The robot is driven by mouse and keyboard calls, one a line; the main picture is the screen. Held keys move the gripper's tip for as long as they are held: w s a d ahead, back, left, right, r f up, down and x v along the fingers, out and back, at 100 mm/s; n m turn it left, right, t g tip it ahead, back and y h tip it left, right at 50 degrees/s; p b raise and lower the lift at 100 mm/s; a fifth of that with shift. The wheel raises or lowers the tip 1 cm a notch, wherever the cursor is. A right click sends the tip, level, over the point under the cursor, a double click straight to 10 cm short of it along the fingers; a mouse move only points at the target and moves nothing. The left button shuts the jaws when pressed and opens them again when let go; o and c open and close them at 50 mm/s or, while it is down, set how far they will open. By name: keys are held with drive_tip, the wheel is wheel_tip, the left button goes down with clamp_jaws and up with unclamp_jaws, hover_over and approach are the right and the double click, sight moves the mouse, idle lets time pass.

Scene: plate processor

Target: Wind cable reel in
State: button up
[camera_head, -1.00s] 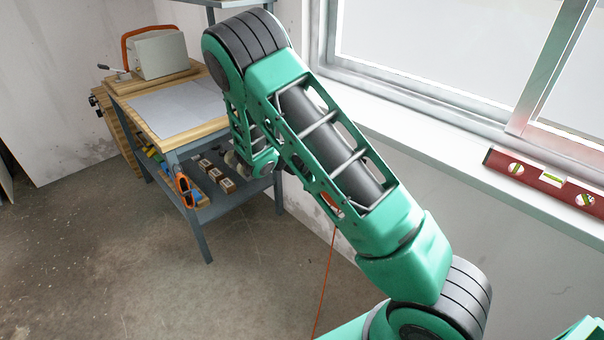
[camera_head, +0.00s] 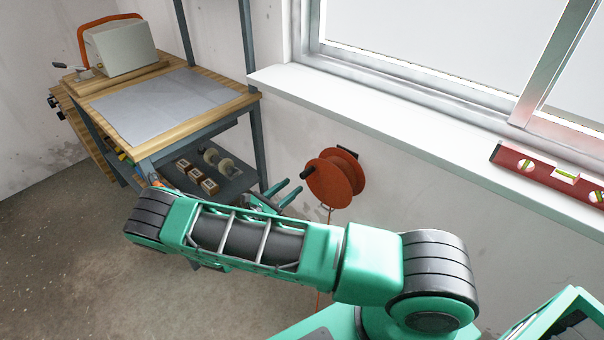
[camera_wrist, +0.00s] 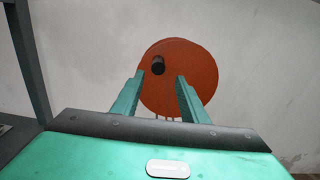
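An orange-red cable reel (camera_head: 336,176) hangs on the wall below the window sill in the head view. An orange cable (camera_head: 329,214) runs down from it and passes behind my arm. In the wrist view the reel's round face (camera_wrist: 186,88) is ahead, with a dark crank knob (camera_wrist: 158,65) left of its centre. My gripper (camera_head: 294,192) is left of the reel in the head view. In the wrist view its two fingers (camera_wrist: 160,85) are apart and empty. The knob appears beyond and slightly above them, near the left fingertip; I cannot tell whether they touch.
A workbench (camera_head: 167,137) with a grey sheet and a beige machine (camera_head: 121,48) stands at left. Small wooden blocks and rolls lie on its lower shelf (camera_head: 240,178). A red spirit level (camera_head: 550,174) lies on the window sill (camera_head: 400,128). A grey post (camera_wrist: 28,60) stands left in the wrist view.

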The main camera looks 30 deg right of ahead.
sight(301, 176)
drive_tip(key=x, duration=0.9)
drive_tip(key=shift+w, duration=0.45)
clamp_jaws()
drive_tip(key=shift+d, duration=0.15)
drive_tip(key=shift+r, duration=0.1)
